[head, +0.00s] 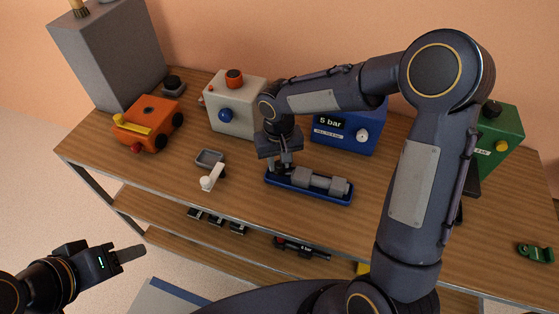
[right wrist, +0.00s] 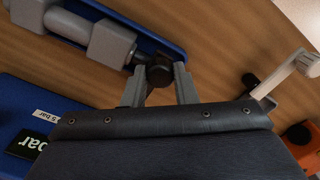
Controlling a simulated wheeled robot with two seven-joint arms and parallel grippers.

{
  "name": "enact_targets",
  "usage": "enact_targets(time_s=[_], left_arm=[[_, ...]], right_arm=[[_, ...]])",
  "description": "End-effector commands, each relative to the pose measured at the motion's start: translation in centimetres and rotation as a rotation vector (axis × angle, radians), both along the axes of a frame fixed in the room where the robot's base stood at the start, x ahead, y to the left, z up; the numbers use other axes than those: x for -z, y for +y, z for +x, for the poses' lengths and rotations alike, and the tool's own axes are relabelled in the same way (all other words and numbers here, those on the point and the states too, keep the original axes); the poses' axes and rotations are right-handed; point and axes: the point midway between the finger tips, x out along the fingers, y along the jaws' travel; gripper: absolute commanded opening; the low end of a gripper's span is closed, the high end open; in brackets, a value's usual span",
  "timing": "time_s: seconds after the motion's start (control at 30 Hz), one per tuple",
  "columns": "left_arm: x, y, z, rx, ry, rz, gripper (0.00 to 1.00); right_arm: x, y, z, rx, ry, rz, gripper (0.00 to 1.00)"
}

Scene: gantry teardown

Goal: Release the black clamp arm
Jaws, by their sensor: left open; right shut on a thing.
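A blue tray (head: 318,194) on the wooden table holds a grey cylinder with blocky ends (head: 325,183); both also show in the right wrist view. My right gripper (head: 282,168) points down at the tray's left end. In the right wrist view its fingers are shut on a dark, round-ended piece, which I take as the black clamp arm (right wrist: 158,73), at the end of the grey cylinder. Its lower part is hidden by the fingers. My left gripper (head: 128,254) is open and empty, off the table at lower left.
A small grey dish (head: 210,158) and a white-handled lever (head: 212,178) stand left of the tray. Behind are an orange cart (head: 148,123), a white box with a blue knob (head: 233,106) and a blue "5 bar" box (head: 348,130). A green part (head: 535,252) lies far right.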

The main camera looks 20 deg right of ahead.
Motion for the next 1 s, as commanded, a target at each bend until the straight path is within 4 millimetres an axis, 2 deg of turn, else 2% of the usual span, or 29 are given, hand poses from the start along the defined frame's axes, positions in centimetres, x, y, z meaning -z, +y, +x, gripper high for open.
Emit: enact_targets(time_s=[0.27,0.5,1.0], left_arm=[[1.7,0.0,0.0,0.0,0.0,0.0,0.48],[3.2,0.0,0.0,0.0,0.0,0.0,0.48],[3.9,0.0,0.0,0.0,0.0,0.0,0.48]], right_arm=[[0.2,0.9,0.8,0.148,-0.004,0.0,0.0],[0.2,1.9,2.0,0.365,-0.005,0.001,0.0],[-0.1,2.9,5.1,0.843,-0.004,0.001,0.0]])
